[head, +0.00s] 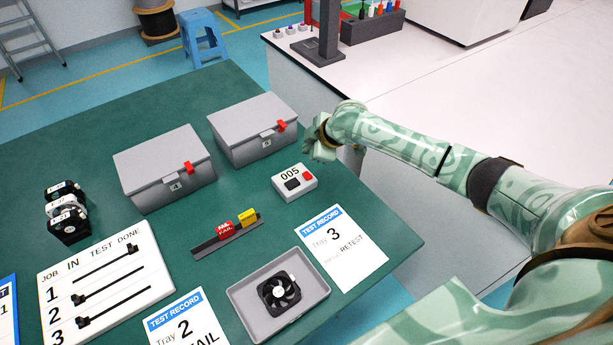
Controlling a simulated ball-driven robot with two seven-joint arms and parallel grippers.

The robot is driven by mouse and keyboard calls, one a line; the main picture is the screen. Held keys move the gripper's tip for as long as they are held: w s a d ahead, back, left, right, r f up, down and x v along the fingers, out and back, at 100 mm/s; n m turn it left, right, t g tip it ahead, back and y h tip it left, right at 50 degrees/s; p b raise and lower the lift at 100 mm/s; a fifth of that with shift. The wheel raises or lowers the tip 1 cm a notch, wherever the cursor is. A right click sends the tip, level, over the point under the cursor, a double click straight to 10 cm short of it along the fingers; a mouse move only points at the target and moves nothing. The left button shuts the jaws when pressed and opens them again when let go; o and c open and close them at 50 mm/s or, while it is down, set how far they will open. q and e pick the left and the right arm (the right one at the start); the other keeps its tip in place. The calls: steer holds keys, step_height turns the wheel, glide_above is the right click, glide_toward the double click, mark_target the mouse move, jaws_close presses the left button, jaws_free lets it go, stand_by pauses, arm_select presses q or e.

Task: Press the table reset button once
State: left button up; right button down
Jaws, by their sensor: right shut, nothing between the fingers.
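A small white counter box (291,191) reading "005" lies on the green table near its right edge. My right gripper (313,150) is shut and empty. It appears just behind and to the right of the counter box, apart from both buttons in the picture. Its fingertips are small and partly hidden by the hand. My left gripper is out of view.
A grey tray (246,303) with a black fan, a rack (224,238) with red and yellow tags, and record sheets lie nearer. A white bench (420,80) stands behind my right arm.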

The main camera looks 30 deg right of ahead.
steer(key=b, duration=0.4)
glide_above(309, 175)
step_height(309, 175, down, 6)
steer(key=shift+s+r, duration=0.15)
steer(key=shift+r, duration=0.05)
steer(key=shift+f+b, duration=0.3)
steer(key=shift+f, duration=0.45)
steer(key=shift+f, duration=0.15)
stand_by(0.8)
steer(key=shift+f, duration=0.25)
steer(key=shift+f, duration=0.5)
stand_by(0.6)
steer(key=shift+r, duration=0.1)
steer(key=shift+r+p, duration=0.75)
steer(key=shift+r, duration=0.1)
